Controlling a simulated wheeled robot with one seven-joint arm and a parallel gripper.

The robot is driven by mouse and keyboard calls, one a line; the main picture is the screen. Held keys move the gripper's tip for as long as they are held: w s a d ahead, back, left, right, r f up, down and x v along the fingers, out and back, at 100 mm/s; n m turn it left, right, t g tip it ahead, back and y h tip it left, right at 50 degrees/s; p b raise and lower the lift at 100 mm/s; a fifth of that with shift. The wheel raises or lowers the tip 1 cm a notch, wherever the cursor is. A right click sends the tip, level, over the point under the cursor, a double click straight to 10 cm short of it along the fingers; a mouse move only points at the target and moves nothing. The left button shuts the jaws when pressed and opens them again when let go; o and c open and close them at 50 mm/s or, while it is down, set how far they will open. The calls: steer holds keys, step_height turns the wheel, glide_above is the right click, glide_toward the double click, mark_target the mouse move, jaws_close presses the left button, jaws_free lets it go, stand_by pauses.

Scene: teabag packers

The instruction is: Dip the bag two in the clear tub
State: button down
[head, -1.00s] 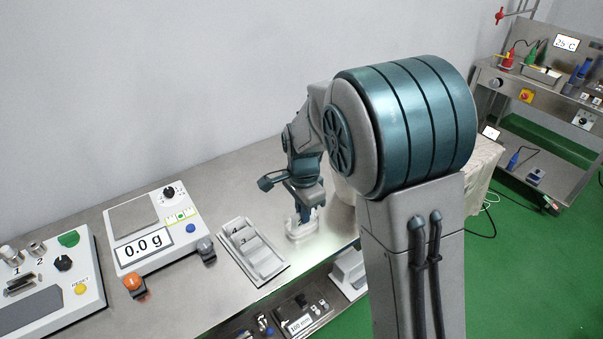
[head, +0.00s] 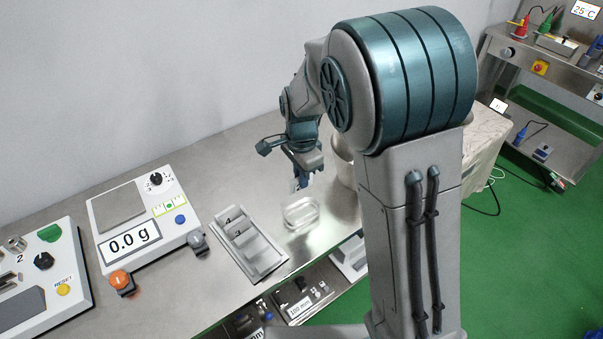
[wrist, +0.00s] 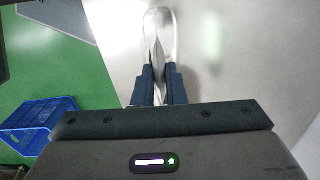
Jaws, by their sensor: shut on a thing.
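The clear tub (head: 301,213) stands on the steel bench, just right of the grey divided tray. My gripper (head: 298,184) is above the tub's back edge in the head view, fingers pointing down. It is shut on a thin pale bag (head: 293,186), which hangs at the fingertips. In the wrist view the bag (wrist: 158,62) is a narrow grey-white sliver between the fingers (wrist: 159,78), with the tub's clear rim (wrist: 150,16) beyond and below it. The bag's number is not readable. The bag appears clear of the tub.
The grey divided tray (head: 275,268) has numbered slots. A scale (head: 145,222) reading 0.0 g and a control panel (head: 40,275) stand to the left. A pale cylinder (head: 342,160) is behind the tub. A blue crate (wrist: 40,125) is on the green floor.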

mark_target(301, 190)
steer(key=shift+f+b, duration=3.3)
steer(key=shift+f, duration=1.55)
steer(key=shift+r, duration=0.1)
stand_by(0.9)
steer(key=shift+r+p, duration=2.3)
steer(key=shift+r, duration=0.4)
